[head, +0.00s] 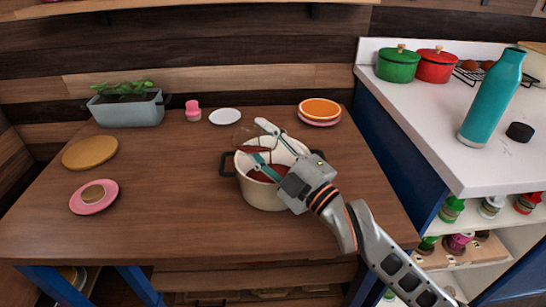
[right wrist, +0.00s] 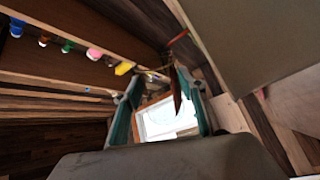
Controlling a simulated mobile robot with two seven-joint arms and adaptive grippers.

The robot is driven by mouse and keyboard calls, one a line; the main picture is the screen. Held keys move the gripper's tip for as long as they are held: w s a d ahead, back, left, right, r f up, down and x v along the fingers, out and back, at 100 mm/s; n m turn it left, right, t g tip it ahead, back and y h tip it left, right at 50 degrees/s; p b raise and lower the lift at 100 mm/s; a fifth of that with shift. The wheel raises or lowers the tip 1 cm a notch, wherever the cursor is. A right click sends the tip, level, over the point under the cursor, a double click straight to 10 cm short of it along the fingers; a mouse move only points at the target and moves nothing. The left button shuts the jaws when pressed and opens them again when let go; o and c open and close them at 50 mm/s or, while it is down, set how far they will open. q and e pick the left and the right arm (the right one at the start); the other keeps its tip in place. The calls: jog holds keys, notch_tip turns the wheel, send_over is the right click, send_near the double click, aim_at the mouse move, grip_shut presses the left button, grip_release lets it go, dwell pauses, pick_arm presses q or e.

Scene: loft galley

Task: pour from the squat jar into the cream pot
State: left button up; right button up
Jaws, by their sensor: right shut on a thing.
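The cream pot (head: 262,198), with dark side handles, stands on the wooden table. Reddish-brown contents show inside it. My right gripper (head: 258,143) is above the pot, its teal-padded fingers shut on the squat jar (head: 243,134). The jar is see-through glass and looks tilted over the pot's opening, with a reddish-brown layer in its lower part. Whether anything is flowing out is too small to tell. In the right wrist view the clear jar is hard to make out between the fingers. My left gripper is not in view.
A grey planter (head: 127,110), a pink-topped shaker (head: 193,110), a white plate (head: 225,116) and stacked orange and pink plates (head: 319,110) stand along the back. A yellow plate (head: 90,153) and a pink plate (head: 82,203) lie left. A teal bottle (head: 490,100) stands on the right counter.

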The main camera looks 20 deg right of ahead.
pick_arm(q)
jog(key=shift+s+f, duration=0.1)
pick_arm(e)
jog(key=shift+f+m, duration=0.1)
jog(key=shift+m, duration=0.2)
pick_arm(q)
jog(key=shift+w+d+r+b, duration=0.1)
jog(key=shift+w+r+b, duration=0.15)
jog(key=shift+b, duration=0.1)
pick_arm(e)
jog(key=shift+w+d+f+m, duration=0.15)
jog(key=shift+m, duration=0.15)
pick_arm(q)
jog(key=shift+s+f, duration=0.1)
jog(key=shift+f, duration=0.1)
pick_arm(e)
jog(key=shift+f, duration=0.15)
jog(key=shift+d+m, duration=0.15)
jog(key=shift+m, duration=0.35)
